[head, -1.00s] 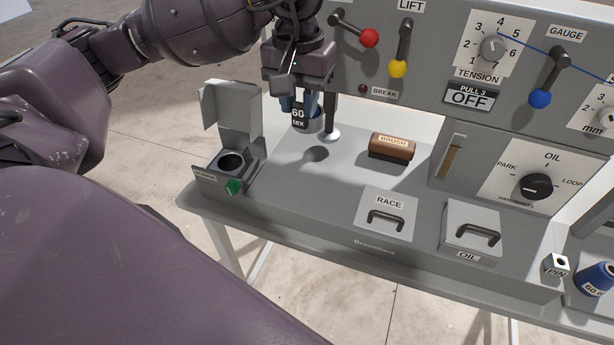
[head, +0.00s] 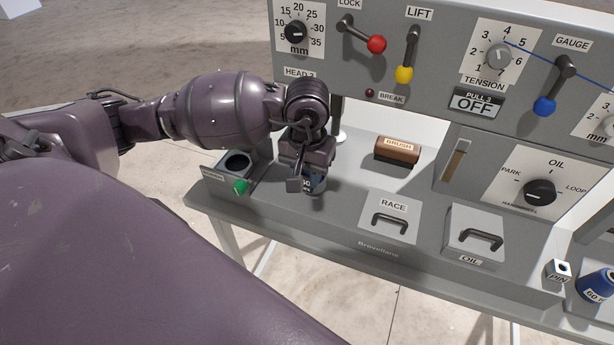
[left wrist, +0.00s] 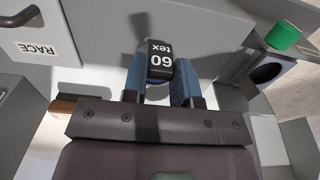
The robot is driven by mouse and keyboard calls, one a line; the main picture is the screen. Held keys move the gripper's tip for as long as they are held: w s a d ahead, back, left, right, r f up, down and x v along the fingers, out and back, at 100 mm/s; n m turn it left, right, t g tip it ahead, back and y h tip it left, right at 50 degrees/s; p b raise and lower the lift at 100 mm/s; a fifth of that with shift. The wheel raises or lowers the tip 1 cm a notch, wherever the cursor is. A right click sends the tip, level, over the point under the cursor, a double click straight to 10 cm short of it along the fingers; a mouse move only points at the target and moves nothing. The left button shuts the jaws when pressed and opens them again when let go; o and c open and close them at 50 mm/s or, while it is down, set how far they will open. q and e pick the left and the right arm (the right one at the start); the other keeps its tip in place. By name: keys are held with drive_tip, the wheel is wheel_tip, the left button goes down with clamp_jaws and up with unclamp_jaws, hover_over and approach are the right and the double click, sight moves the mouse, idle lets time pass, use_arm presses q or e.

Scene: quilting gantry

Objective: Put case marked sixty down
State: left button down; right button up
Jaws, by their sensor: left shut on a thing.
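The case marked sixty (left wrist: 160,60) is a small dark block with white "60 tex" lettering. In the left wrist view it sits between the two blue fingers of my left gripper (left wrist: 158,80), which is shut on it. In the head view my left gripper (head: 312,184) points down over the grey bench, between the green-knobbed box and the RACE plate. The case is mostly hidden behind the gripper there. I cannot tell whether its underside touches the bench. My right gripper is out of view.
The box with a green knob (head: 240,187) stands left of my gripper. The brush (head: 397,150) lies behind and right. The RACE plate (head: 391,205) and OIL lid (head: 474,252) have raised handles. The control panel (head: 450,105) rises behind. The bench's front edge is close.

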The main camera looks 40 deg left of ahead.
use_arm(q)
drive_tip(key=shift+f, duration=0.9)
drive_tip(key=c, duration=0.9)
unclamp_jaws()
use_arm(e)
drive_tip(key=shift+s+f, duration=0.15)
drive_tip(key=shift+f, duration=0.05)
